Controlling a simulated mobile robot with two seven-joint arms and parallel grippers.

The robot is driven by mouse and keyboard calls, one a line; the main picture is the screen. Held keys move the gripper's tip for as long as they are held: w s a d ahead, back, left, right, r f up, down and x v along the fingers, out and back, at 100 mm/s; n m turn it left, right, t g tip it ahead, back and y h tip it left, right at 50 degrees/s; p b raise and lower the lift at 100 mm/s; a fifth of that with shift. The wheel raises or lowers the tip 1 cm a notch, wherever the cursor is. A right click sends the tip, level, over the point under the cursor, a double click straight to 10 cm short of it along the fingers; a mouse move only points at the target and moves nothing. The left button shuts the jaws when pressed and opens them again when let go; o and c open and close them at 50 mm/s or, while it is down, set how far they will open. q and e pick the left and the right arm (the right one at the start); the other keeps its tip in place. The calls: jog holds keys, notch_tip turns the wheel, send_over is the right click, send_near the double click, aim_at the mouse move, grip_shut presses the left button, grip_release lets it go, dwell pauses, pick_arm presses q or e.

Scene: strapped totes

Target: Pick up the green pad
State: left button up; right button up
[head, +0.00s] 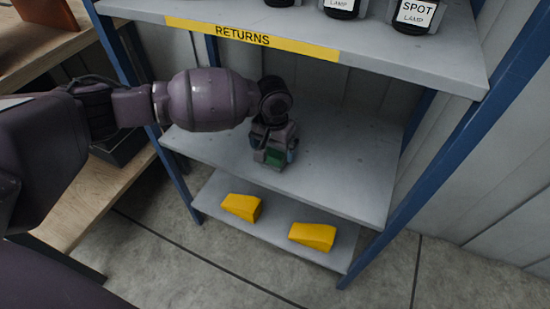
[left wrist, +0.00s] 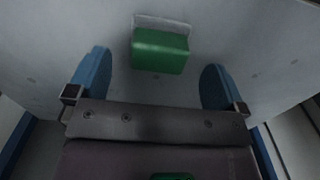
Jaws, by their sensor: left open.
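The green pad (left wrist: 160,52) is a small block on the grey middle shelf (head: 340,170), with a pale strip along its far edge in the left wrist view. My left gripper (left wrist: 156,66) is open, its two blue fingers standing apart on either side of the pad with clear gaps. In the head view my left gripper (head: 274,152) reaches down over the middle shelf, and green shows between its fingers, partly hidden by the gripper. I cannot tell the exact height of the fingertips over the shelf. My right gripper is not in view.
Two yellow wedges (head: 312,236) lie on the bottom shelf. Blue posts (head: 440,150) bound the rack. The middle shelf right of the gripper is clear.

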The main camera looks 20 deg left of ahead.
aim_at(274, 153)
pick_arm(q)
jog(key=f, duration=0.2)
jog(key=f+b, duration=0.1)
jog(key=shift+s+f, duration=0.25)
jog(key=shift+f, duration=0.35)
jog(key=shift+w+r, duration=0.1)
jog(key=shift+r, duration=0.15)
jog(key=shift+c, duration=0.3)
jog(key=c, duration=1)
jog(key=shift+o, duration=0.2)
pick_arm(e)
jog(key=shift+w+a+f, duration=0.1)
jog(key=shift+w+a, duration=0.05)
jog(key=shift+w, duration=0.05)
